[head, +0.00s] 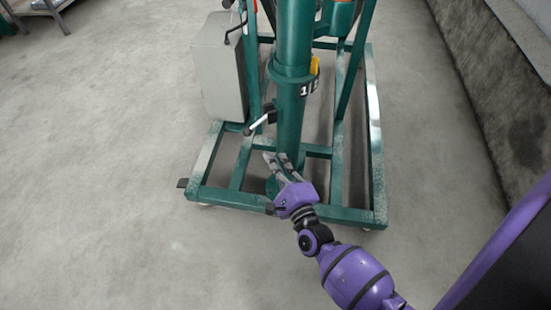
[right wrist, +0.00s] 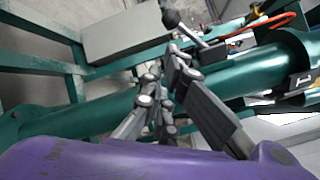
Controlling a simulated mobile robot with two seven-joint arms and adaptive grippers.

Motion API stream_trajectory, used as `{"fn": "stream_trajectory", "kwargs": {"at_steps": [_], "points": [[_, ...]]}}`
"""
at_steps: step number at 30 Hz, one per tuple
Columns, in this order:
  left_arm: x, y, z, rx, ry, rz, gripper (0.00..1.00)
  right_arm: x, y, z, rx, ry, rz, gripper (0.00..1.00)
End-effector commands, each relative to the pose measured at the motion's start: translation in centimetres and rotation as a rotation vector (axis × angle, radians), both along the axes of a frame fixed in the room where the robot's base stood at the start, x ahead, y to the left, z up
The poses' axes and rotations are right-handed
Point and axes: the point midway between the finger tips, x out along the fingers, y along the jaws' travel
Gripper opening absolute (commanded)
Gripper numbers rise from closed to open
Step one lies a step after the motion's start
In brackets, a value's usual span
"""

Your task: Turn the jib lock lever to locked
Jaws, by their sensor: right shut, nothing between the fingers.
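The lock lever (head: 258,124) is a pale rod with a dark knob at its outer end, on the left side of the green column (head: 290,110). In the head view it slants down and left from a dark mount on the column. In the right wrist view the lever (right wrist: 187,29) shows at the top, beyond the fingertips, its black ball knob pointing up and left. My right gripper (head: 276,156) is shut and empty, below the lever in the head view, in front of the column's lower part. The fingers look apart from the lever. My left gripper is out of view.
A grey box (head: 218,65) stands on the left of the green base frame (head: 350,214). A yellow part (head: 314,66) and a numbered plate sit on the column. Open concrete floor lies left and in front; a rough wall (head: 490,90) stands right.

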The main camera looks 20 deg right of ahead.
Motion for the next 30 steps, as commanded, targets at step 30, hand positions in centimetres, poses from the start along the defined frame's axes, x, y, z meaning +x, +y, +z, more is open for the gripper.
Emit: {"fn": "stream_trajectory", "kwargs": {"at_steps": [30], "points": [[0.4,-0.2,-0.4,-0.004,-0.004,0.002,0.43,7.5,-0.1,0.2,0.009,-0.001,0.0,0.0]]}}
